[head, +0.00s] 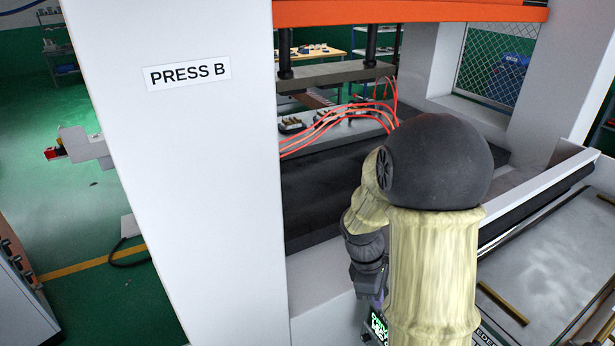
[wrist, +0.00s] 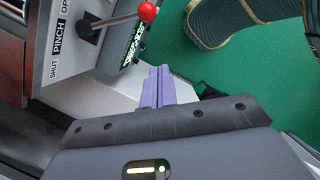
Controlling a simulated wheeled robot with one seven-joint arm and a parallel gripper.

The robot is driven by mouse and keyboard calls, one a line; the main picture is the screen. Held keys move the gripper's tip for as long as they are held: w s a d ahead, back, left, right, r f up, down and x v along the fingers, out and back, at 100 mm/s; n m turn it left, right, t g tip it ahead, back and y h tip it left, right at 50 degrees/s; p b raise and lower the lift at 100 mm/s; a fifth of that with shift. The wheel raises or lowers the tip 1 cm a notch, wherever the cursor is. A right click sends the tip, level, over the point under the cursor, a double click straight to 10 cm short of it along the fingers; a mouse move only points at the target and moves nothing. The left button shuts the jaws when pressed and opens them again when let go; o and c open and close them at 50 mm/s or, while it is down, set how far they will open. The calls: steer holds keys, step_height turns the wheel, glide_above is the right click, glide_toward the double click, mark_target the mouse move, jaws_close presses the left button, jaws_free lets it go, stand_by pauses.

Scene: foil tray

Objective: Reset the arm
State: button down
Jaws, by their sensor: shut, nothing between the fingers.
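My gripper (wrist: 160,72) shows in the wrist view with its two purple fingers together and nothing between them. The fingertips are just below a small dark display with green characters (wrist: 135,45) and apart from the red-knobbed lever (wrist: 147,12). The lever sits on a pale panel marked SHUT, PINCH and a partly cut-off OP (wrist: 57,45). In the head view my arm, in a yellowish sleeve with a dark joint, hangs in front of the press (head: 215,200). It hides most of my gripper there; the display (head: 378,325) shows at the bottom.
Press B has a white column and an orange beam (head: 400,11). Red hoses (head: 340,120) hang in its opening over a dark bed (head: 320,190). A white rail with a dark roller (head: 535,205) is at the right. Green floor (head: 110,290) is open at the left.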

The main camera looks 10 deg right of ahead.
steer(key=s+a+r+m+t+y, duration=0.1)
steer(key=s+a+r+m+t, duration=0.1)
steer(key=a+m, duration=0.3)
steer(key=s+a+r+m+t+y, duration=0.1)
steer(key=s+a+r+m+t, duration=0.1)
steer(key=a+m, duration=0.3)
steer(key=shift+s+m+y, duration=0.15)
steer(key=shift+m+y, duration=0.25)
steer(key=shift+m, duration=0.3)
steer(key=shift+a+f, duration=0.1)
steer(key=shift+a, duration=0.1)
